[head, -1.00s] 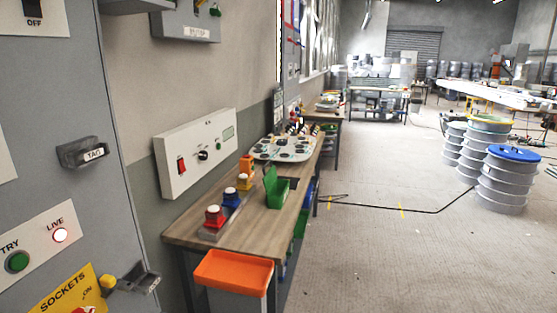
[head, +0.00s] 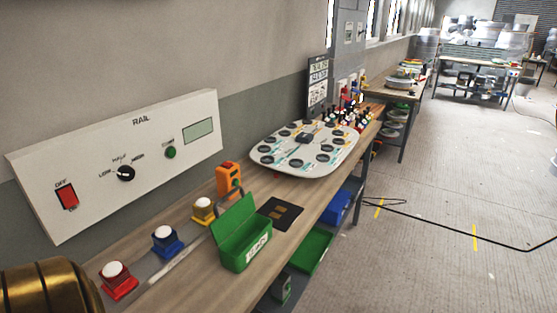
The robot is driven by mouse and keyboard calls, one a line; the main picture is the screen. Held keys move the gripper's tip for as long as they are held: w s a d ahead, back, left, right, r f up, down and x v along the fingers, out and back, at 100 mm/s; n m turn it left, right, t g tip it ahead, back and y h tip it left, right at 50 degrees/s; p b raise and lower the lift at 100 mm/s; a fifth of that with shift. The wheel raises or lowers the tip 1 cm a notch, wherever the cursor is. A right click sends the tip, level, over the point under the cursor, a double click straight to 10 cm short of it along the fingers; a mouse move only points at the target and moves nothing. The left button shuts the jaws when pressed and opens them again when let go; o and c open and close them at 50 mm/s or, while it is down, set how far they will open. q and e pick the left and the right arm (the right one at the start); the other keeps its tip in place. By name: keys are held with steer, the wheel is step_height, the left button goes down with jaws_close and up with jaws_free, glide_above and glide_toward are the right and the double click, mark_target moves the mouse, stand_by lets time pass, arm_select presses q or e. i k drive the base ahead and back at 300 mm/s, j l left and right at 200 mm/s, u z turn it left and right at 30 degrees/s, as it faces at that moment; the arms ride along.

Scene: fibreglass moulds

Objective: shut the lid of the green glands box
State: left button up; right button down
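The green glands box (head: 245,252) stands on the wooden bench, near its front edge. Its lid (head: 234,220) is open and tilted up along the left, wall-facing side. A pale label is on the front of the box, its lettering too small to read surely. Neither of my grippers shows in the head view.
The wooden bench (head: 190,290) runs away along the wall. Red (head: 117,280), blue (head: 166,240) and yellow (head: 204,211) button units and an orange device (head: 228,178) stand left of and behind the box. A black mat (head: 280,213) and white board (head: 305,150) lie beyond. Open floor (head: 420,230) is right.

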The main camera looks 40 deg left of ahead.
mark_target(224, 225)
steer(key=i+u, duration=0.1)
steer(key=i, duration=0.4)
steer(key=i+l+u, duration=0.15)
steer(key=i, duration=0.3)
steer(key=i+l+u, duration=0.1)
steer(key=i, duration=0.4)
steer(key=i+l+u, duration=0.1)
steer(key=i, duration=0.4)
